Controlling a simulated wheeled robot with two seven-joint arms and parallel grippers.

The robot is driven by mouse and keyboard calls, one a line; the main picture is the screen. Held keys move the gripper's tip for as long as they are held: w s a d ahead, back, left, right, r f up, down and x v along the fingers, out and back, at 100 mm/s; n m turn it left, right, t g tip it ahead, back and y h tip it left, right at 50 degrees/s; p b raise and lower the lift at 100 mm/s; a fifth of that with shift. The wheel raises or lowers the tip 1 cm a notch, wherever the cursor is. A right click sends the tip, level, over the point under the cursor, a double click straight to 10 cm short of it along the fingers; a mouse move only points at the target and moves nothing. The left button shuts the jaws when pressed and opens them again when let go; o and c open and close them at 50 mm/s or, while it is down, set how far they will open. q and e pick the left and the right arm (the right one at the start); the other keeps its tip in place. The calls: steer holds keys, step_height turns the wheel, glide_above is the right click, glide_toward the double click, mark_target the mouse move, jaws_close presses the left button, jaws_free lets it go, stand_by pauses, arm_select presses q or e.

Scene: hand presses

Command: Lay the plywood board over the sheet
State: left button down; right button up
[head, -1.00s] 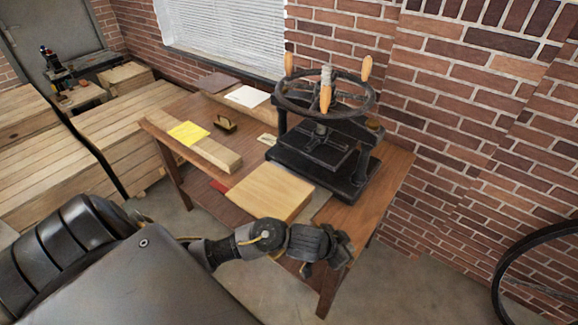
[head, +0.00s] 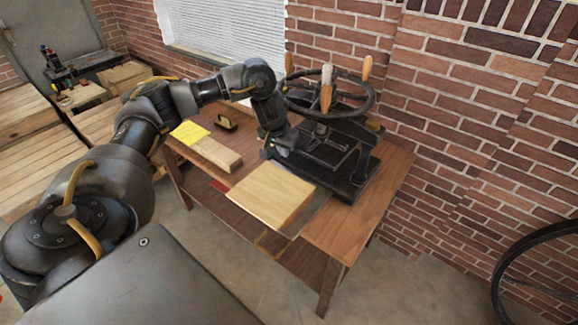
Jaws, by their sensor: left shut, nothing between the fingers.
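The plywood board (head: 268,197) is a pale, flat square panel. It lies at the table's front edge, before the press. A white sheet (head: 243,102) lies at the back of the table, mostly hidden behind my left arm. My left gripper (head: 268,154) is shut and empty. It points down by the board's far corner, beside the press; I cannot tell whether it touches the board. My right gripper is out of view.
The black hand press (head: 345,165), with its handwheel (head: 328,95), stands right of the board. A wooden bar (head: 215,153) with yellow paper (head: 189,133) and a small wood-and-brass tool (head: 226,122) lie left. The table's right front corner (head: 345,240) is clear.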

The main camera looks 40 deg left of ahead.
arm_select(q)
steer(key=x, duration=1)
